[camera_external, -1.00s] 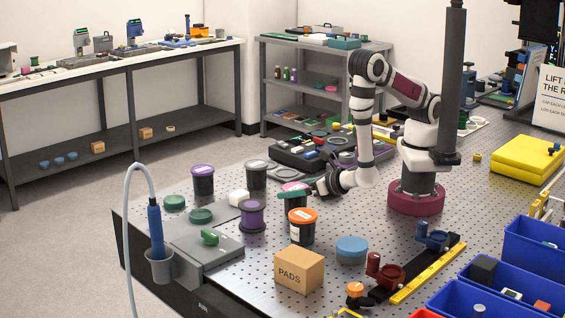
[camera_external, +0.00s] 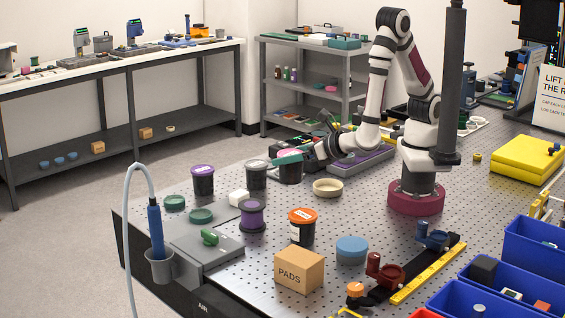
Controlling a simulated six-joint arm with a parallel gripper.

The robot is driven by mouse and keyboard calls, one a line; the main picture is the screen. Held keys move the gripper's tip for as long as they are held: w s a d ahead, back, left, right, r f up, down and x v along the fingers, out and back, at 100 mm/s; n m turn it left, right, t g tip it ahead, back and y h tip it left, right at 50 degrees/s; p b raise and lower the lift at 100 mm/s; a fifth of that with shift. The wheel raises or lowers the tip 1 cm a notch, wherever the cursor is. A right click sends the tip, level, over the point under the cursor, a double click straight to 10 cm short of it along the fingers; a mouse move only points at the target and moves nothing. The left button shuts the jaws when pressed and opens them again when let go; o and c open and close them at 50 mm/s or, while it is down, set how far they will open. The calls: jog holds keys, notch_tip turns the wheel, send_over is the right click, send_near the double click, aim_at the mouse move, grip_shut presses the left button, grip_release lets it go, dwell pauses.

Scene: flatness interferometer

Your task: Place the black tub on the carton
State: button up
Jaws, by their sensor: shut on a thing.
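My gripper (camera_external: 300,157) is shut on a dark tub with a pink lid (camera_external: 290,173), reaching it from the right; its teal fingers cross near the lid. The tub is upright; I cannot tell how far it is off the table.
An orange-lidded tub (camera_external: 301,229) stands behind the carton, a blue round container (camera_external: 351,250) to its right. A purple-lidded tub (camera_external: 203,183), a purple spool (camera_external: 252,217) and a cream ring-shaped dish (camera_external: 328,188) stand farther back. Blue bins (camera_external: 487,284) line the right.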

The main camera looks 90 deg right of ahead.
jog(key=w+a+r+n+t+y, duration=0.15)
jog(key=a+r, duration=0.25)
jog(key=a, duration=0.6)
jog(key=w+a+r+n+y, duration=0.1)
jog(key=a+r+n+y, duration=0.15)
jog(key=a, duration=0.75)
send_over(299, 256)
notch_tip(299, 256, down, 6)
jog(key=shift+d+f, duration=0.1)
jog(key=shift+f, duration=2)
